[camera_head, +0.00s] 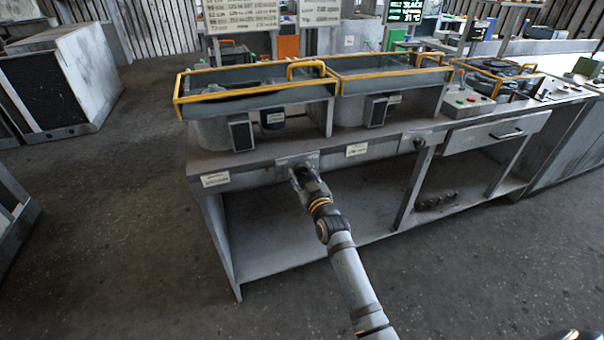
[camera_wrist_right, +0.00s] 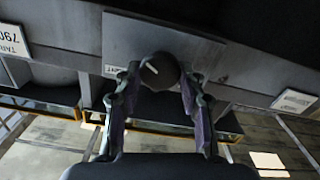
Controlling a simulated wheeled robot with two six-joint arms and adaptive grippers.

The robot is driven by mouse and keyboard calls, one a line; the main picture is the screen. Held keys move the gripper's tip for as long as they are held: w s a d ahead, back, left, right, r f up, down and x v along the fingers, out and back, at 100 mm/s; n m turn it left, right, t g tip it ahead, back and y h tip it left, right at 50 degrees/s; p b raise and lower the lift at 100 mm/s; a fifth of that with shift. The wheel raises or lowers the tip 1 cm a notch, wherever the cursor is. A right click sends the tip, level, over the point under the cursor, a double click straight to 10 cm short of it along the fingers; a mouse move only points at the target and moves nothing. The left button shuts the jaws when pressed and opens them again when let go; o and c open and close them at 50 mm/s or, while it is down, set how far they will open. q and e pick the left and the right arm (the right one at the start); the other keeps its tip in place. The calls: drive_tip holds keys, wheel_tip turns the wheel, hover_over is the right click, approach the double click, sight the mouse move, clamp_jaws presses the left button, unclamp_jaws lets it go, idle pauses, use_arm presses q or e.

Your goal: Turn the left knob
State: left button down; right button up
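The left knob (camera_wrist_right: 160,72) is round and black with a white pointer line tilted up-left. It sits on a grey plate on the bench front. My right gripper (camera_wrist_right: 161,80) has one finger on each side of the knob, and its fingertips appear to touch the knob's edges. In the head view my right gripper (camera_head: 301,178) is at that plate and hides the knob. A second dark knob (camera_head: 419,143) is on the bench front farther right.
The long grey bench (camera_head: 250,162) carries yellow-railed housings (camera_head: 255,92) above the knob. A label (camera_head: 215,180) is to the left of the gripper and another label (camera_head: 356,150) to its right. An open shelf (camera_head: 290,235) lies below. The floor in front is clear.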

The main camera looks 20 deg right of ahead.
drive_tip(key=c, duration=0.5)
drive_tip(key=shift+o, duration=0.2)
drive_tip(key=shift+r+m+p, duration=0.15)
drive_tip(key=shift+m+p, duration=1.35)
drive_tip(key=shift+m, duration=0.2)
drive_tip(key=shift+d+m+p, duration=0.15)
drive_tip(key=shift+m+p, duration=0.65)
drive_tip(key=shift+m, duration=1.1)
drive_tip(key=o, duration=1.2)
